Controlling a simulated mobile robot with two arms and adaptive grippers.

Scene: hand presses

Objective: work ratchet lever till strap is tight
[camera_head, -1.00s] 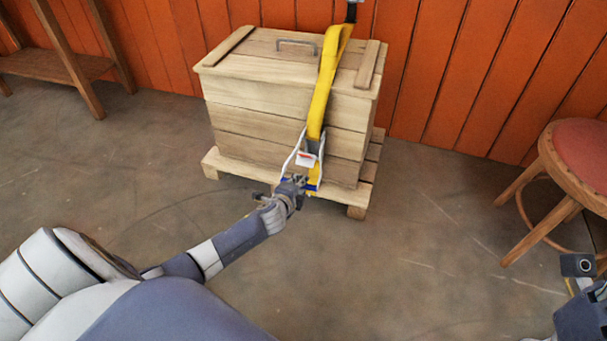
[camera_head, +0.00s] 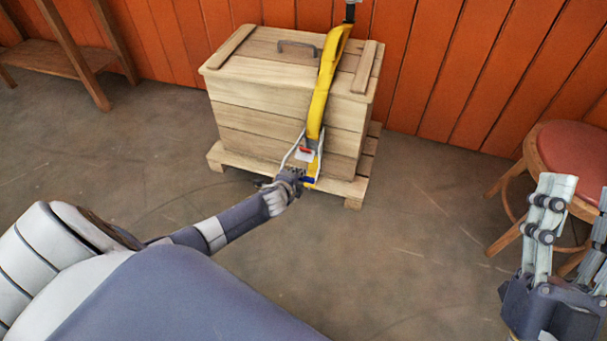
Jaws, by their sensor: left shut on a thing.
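A yellow strap (camera_head: 321,92) runs over the lid and down the front of a wooden crate (camera_head: 245,120). A ratchet (camera_head: 304,153) with a pale metal frame and a small red part sits low on the crate's front, in line with the strap. My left gripper (camera_head: 293,178) is at the lower end of the ratchet, shut on what looks like its lever; the fingers hide the part they hold. My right gripper (camera_head: 575,235) is at the right edge, away from the crate, with its fingers pointing up, spread apart and empty.
The crate stands on a wooden pallet (camera_head: 216,158) against an orange plank wall (camera_head: 440,70). A stool (camera_head: 575,155) with a red seat stands at the right, behind my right gripper. A wooden bench (camera_head: 45,62) is at the far left. The floor between is clear.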

